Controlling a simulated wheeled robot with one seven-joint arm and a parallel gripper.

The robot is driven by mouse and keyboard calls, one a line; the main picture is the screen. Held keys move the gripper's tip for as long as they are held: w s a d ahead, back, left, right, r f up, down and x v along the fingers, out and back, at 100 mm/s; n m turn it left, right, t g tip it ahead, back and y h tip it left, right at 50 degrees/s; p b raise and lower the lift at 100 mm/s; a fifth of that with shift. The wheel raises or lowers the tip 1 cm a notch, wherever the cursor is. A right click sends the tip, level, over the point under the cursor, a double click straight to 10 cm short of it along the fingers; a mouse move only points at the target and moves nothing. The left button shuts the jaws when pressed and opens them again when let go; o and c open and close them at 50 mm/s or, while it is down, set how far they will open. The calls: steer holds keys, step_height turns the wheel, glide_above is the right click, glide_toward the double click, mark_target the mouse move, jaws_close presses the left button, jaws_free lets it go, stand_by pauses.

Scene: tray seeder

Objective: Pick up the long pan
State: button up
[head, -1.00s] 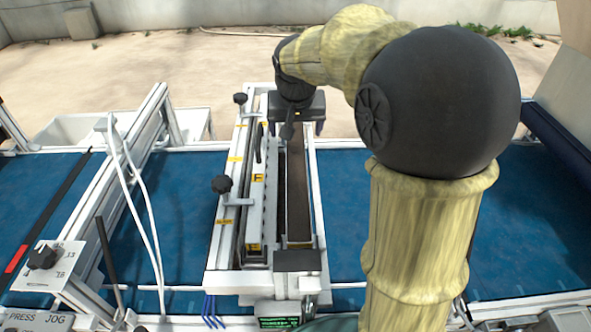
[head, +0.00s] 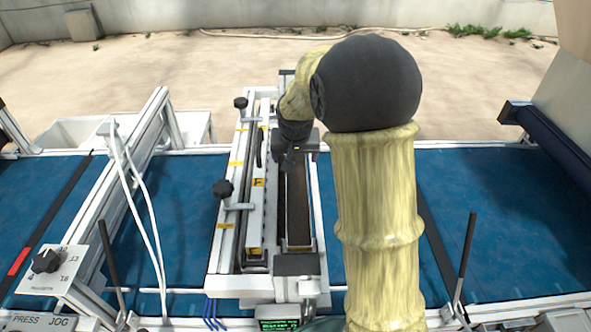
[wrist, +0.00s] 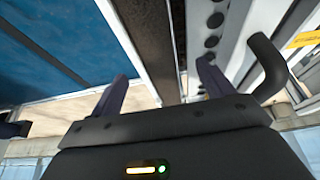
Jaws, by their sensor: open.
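The long pan (head: 298,205) is a narrow dark brown trough lying lengthwise in the white-framed seeder, in the head view. It also shows in the wrist view (wrist: 150,40) as a brown strip running away between my two fingers. My gripper (head: 291,160) is over the far half of the pan, and its fingertips are partly hidden by my wrist. In the wrist view my gripper (wrist: 162,78) is open and empty, one finger on each side of the strip. I cannot tell how high the fingers are above it.
A rail with black clamp knobs (head: 222,188) runs along the pan's left side. A black bent handle (wrist: 268,65) is close to the right finger in the wrist view. A dark block (head: 296,264) is at the pan's near end. Blue belts (head: 180,200) lie on both sides.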

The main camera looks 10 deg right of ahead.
mark_target(296, 169)
steer(key=shift+w+d+f, duration=0.1)
steer(key=shift+f, duration=0.2)
steer(key=shift+p+x, duration=0.65)
steer(key=shift+x, duration=1.95)
steer(key=c, duration=1.1)
steer(key=shift+o, duration=0.2)
steer(key=shift+r, duration=0.2)
step_height(296, 169, up, 10)
steer(key=b, duration=0.1)
steer(key=shift+f, duration=0.2)
steer(key=shift+d+r, duration=0.1)
steer(key=shift+d, duration=0.05)
